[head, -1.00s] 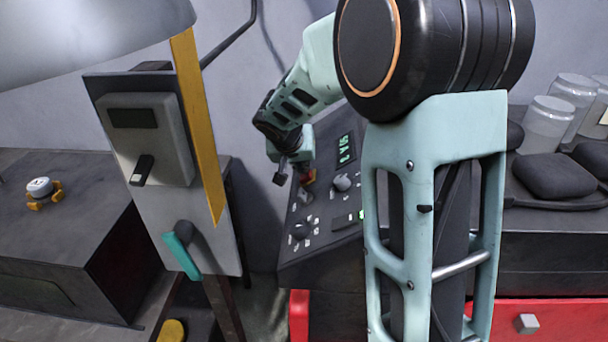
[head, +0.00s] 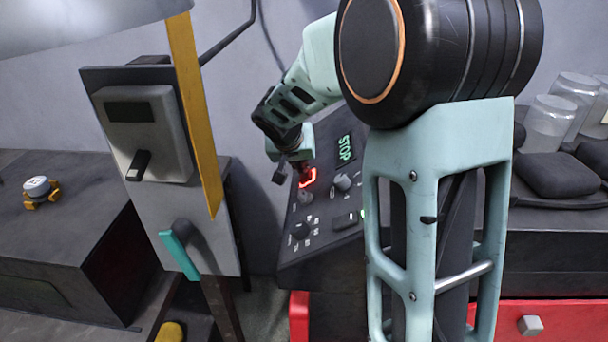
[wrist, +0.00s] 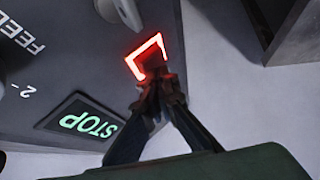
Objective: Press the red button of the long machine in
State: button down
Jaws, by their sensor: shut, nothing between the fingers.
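The long machine (head: 318,252) is dark, with a sloped control panel of knobs and white lettering, partly hidden behind my arm in the head view. Its red button (head: 311,178) glows with a bright red square outline, which also shows in the wrist view (wrist: 148,46). The green display (head: 345,149) reads STOP; it also shows in the wrist view (wrist: 88,123). My gripper (wrist: 152,80) is shut and empty, its fingertips at the button and covering part of it. They look in contact with it.
A grey box with a dark lever (head: 139,165) and a teal-handled switch (head: 178,252) stand left. Clear jars (head: 548,125) stand right.

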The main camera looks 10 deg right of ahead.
jog(key=a+r, duration=0.2)
jog(key=r, duration=0.1)
jog(key=w+a+r+p, duration=0.1)
jog(key=shift+w+a+r, duration=0.1)
jog(key=shift+a+r, duration=0.15)
jog(key=shift+r, duration=0.1)
dwell(0.3)
